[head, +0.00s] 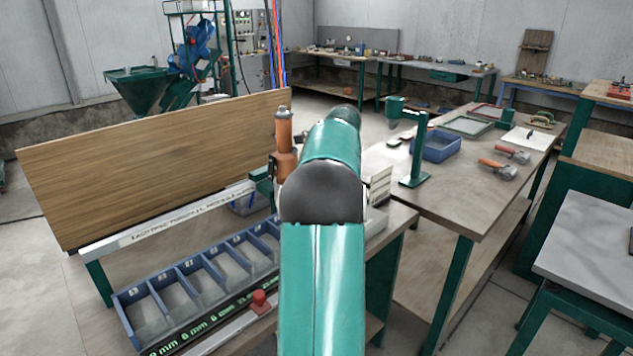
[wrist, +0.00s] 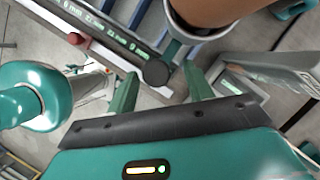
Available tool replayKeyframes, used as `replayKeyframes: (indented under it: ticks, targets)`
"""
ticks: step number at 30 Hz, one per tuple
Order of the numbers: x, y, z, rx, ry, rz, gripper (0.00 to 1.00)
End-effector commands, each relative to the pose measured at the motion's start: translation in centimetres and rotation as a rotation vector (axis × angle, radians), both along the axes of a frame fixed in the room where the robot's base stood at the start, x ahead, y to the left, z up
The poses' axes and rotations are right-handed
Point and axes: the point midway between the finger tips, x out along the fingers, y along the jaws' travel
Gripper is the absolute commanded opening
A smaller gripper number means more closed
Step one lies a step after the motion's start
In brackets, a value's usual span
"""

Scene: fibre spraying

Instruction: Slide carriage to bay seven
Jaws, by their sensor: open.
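My gripper (wrist: 160,70) is open in the wrist view, its two green fingers apart. A dark round knob (wrist: 155,72) shows between the fingertips; I cannot tell whether they touch it. My arm hides the gripper in the head view. A row of blue bays (head: 205,275) runs along the bench, its far end behind my arm. A red knob (head: 259,300) stands on a pale rail before the strip, and shows in the wrist view (wrist: 76,39). I cannot tell for certain which part is the carriage.
An orange-brown cylinder (head: 285,145) stands upright just left of my arm, and looms at the top of the wrist view (wrist: 207,9). A large wooden board (head: 150,160) stands behind the bays. A side table (head: 455,190) at right holds a blue bin (head: 437,147) and tools.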

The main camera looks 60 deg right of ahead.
Motion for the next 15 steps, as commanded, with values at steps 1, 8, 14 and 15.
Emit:
replayKeyframes:
  ticks: [1, 8, 14, 15]
  targets:
    - [-0.1, -0.1, 0.3, -0.002, -0.001, -0.001, 0.52]
    - [-1.4, -0.8, 3.7, -0.005, -0.001, -0.002, 0.52]
    - [-2.9, -1.6, 7.9, -0.007, -0.001, -0.002, 0.52]
    - [-3.2, -1.8, 8.7, -0.007, -0.001, -0.002, 0.52]
